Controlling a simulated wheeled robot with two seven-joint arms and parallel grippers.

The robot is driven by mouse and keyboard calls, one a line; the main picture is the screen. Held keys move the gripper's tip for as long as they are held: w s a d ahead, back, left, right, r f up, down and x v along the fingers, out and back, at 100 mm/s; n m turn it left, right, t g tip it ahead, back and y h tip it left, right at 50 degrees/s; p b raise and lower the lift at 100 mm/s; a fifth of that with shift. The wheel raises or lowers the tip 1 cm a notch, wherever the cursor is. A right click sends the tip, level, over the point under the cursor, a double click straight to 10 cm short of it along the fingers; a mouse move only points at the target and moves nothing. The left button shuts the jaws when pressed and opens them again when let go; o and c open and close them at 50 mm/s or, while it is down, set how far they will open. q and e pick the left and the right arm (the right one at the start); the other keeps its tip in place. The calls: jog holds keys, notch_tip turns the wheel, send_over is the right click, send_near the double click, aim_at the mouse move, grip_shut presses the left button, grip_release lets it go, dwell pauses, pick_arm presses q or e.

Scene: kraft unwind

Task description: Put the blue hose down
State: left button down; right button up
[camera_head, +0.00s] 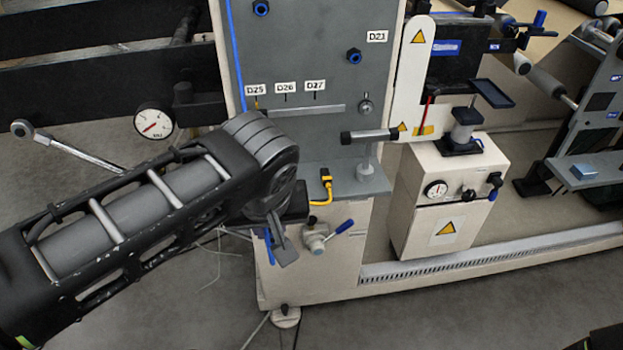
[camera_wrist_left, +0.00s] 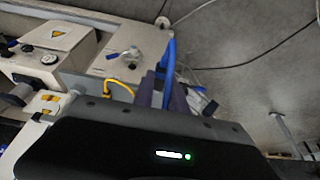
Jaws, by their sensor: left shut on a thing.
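My left gripper (camera_head: 277,248) is in the middle of the head view, in front of the machine cabinet, with most of it hidden by my own wrist. A short piece of the blue hose (camera_head: 269,246) shows beside its fingers. In the left wrist view the blue hose (camera_wrist_left: 170,66) stands between the dark fingers of the left gripper (camera_wrist_left: 166,92), which is shut on it. The hose's lower part is hidden behind the gripper body. My right gripper is not in view.
A grey panel (camera_head: 310,75) has labels D25, D26 and D27 and blue fittings. Below it are a yellow connector (camera_head: 326,187) and a blue-handled valve (camera_head: 318,239). A cream box with a gauge (camera_head: 438,205) stands right. Thin cables lie on the grey floor (camera_head: 190,290).

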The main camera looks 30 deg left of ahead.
pick_arm(q)
jog(key=w+a, duration=0.4)
jog(key=w, duration=0.1)
jog(key=w+a+f+p, duration=0.1)
jog(key=w+a, duration=0.3)
jog(key=w, duration=0.1)
jog(key=w+a, duration=0.4)
jog(key=w, duration=0.1)
jog(key=shift+w+f+p, duration=0.3)
jog(key=shift+w+f, duration=0.05)
jog(key=shift+f, duration=0.2)
notch_tip(320, 180, down, 5)
jog(key=shift+r, duration=0.2)
jog(key=shift+w+a+f, duration=0.1)
jog(key=shift+w+f, duration=0.05)
jog(key=shift+f, duration=0.05)
